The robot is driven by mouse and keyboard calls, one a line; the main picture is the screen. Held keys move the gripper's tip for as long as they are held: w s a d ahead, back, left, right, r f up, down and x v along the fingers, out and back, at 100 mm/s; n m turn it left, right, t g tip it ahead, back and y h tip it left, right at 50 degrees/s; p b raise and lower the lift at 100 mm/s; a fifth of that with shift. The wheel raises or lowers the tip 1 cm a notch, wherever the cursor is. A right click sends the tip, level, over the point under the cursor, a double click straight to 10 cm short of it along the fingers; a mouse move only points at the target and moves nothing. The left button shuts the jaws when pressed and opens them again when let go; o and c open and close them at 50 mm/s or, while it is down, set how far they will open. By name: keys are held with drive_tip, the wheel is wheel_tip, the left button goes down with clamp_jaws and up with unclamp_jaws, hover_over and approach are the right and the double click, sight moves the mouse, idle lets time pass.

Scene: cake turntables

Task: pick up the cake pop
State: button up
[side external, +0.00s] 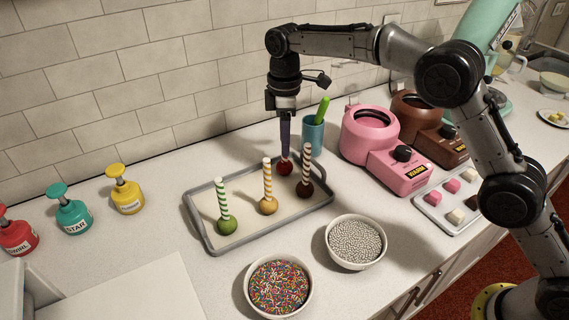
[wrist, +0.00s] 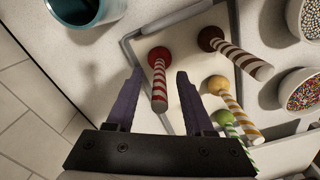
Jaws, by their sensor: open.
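A red cake pop (side external: 285,169) with a red-and-white striped stick stands ball-down at the back of the tray (side external: 187,208). My gripper (side external: 285,152) points down above it, and its fingers hide most of the stick. In the wrist view, my gripper (wrist: 159,78) is open, with the striped stick of the red cake pop (wrist: 158,58) between its two fingers and gaps on both sides. A dark brown (side external: 304,189), a caramel (side external: 267,206) and a green cake pop (side external: 228,226) also stand on the tray with striped sticks up.
A teal cup (side external: 312,138) with a green-handled tool stands close behind the tray. Bowls of silver beads (side external: 355,242) and coloured sprinkles (side external: 279,286) sit in front. A pink melter (side external: 368,135) is to the right.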

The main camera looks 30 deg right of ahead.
drive_tip(key=shift+f, duration=0.5)
clamp_jaws()
idle(1.1)
